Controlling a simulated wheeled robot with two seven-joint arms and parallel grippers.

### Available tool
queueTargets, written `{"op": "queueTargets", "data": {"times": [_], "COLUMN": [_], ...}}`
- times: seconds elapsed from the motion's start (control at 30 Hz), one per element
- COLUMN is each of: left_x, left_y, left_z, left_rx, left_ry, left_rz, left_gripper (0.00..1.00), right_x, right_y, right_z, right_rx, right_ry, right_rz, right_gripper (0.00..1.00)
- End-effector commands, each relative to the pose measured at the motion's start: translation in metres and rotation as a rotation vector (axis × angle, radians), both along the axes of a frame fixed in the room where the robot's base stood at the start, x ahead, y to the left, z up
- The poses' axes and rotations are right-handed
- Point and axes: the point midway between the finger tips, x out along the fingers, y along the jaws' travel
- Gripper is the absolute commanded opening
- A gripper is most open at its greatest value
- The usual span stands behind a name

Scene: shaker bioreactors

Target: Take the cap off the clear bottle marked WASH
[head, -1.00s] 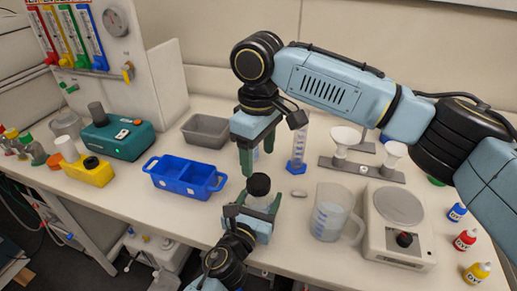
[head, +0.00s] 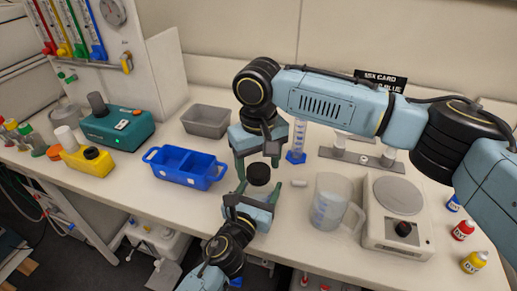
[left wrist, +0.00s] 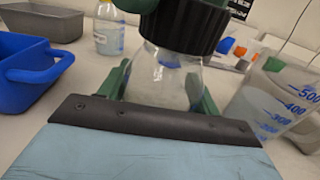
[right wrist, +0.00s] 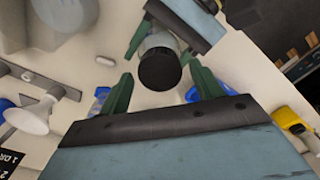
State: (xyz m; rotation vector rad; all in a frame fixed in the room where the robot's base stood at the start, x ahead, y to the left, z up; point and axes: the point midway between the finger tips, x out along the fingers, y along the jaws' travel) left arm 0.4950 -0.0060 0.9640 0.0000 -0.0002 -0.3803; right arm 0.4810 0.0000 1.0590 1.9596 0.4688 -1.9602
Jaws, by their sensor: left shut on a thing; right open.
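The clear bottle (left wrist: 165,82) with a ribbed black cap (left wrist: 185,25) stands upright between my left gripper's green fingers in the left wrist view. My left gripper (head: 257,193) is shut on the bottle's body. The black cap is on the bottle and also shows in the head view (head: 258,174) and right wrist view (right wrist: 160,72). My right gripper (right wrist: 162,90) is open, pointing down, with its green fingers spread on either side of the cap and a gap visible. One of its fingers shows by the cap in the left wrist view. No WASH marking is readable.
A blue two-part tray (head: 190,181) and grey bin (head: 206,121) stand left. A measuring jug (head: 330,203) and a white scale (head: 395,245) stand close on the right. A small white pill-shaped item (head: 299,183) lies beside my grippers. A blue-based cylinder (head: 298,143) stands behind.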

Motion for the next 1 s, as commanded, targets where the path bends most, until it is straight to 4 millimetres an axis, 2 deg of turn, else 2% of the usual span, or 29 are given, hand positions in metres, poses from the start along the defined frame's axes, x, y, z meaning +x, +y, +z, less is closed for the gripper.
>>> {"op": "queueTargets", "data": {"times": [0.17, 0.43, 0.77, 0.87, 1.0], "left_x": [-0.0001, -0.0001, -0.0001, -0.0001, -0.0001], "left_y": [0.0000, 0.0000, 0.0000, 0.0000, 0.0000], "left_z": [-0.0005, -0.0004, -0.0004, -0.0004, -0.0004], "left_rx": [0.000, 0.000, 0.000, 0.000, 0.000], "left_ry": [0.001, 0.001, 0.001, 0.001, 0.001], "left_rz": [0.000, 0.000, 0.000, 0.000, 0.000], "left_gripper": [0.00, 0.00, 0.00, 0.00, 0.00], "right_x": [-0.0001, 0.0000, 0.0000, -0.0001, -0.0005], "right_y": [0.0000, 0.0001, 0.0001, 0.0000, 0.0002], "right_z": [-0.0117, -0.0129, -0.0126, -0.0126, -0.0129], "right_rx": [0.000, 0.000, 0.000, 0.000, 0.000], "right_ry": [0.000, 0.000, 0.000, 0.000, 0.001], "right_rz": [0.001, 0.001, 0.002, 0.009, 0.124], "right_gripper": [0.65, 0.65, 0.22, 0.20, 0.20]}}
